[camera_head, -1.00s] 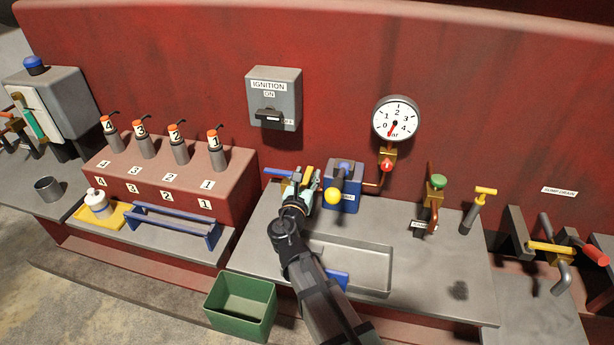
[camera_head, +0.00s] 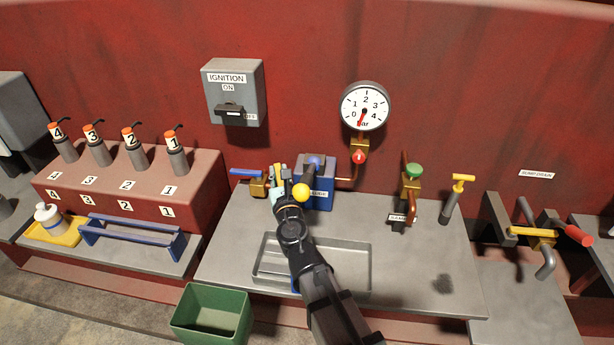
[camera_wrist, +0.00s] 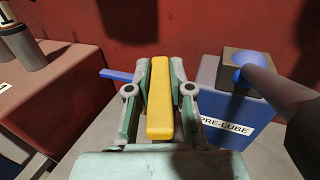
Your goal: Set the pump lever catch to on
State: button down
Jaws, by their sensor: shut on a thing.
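The blue pump box marked PRE-LUBE (camera_head: 318,190) stands at the back of the grey bench. It also fills the right of the wrist view (camera_wrist: 233,115). Its dark lever points toward the camera and ends in a yellow knob (camera_head: 300,191). In the wrist view the lever (camera_wrist: 275,88) crosses the right edge. My gripper (camera_wrist: 160,85) is just left of the pump, shut on a yellow bar (camera_wrist: 160,105) lying lengthwise between its fingers. I cannot tell whether this bar is the catch. In the head view my gripper (camera_head: 281,182) mostly hides it.
A valve with a blue handle (camera_head: 247,173) is close at left of my gripper. A shallow tray (camera_head: 355,265) lies below my arm. A pressure gauge (camera_head: 364,106) and green-knobbed valve (camera_head: 413,171) stand to the right. A green bin (camera_head: 212,315) is in front.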

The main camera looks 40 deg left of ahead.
jog(key=shift+w+r, duration=0.1)
jog(key=shift+w, duration=0.05)
jog(key=c, duration=1)
grip_release()
jog(key=shift+c, duration=0.2)
jog(key=shift+p, duration=0.35)
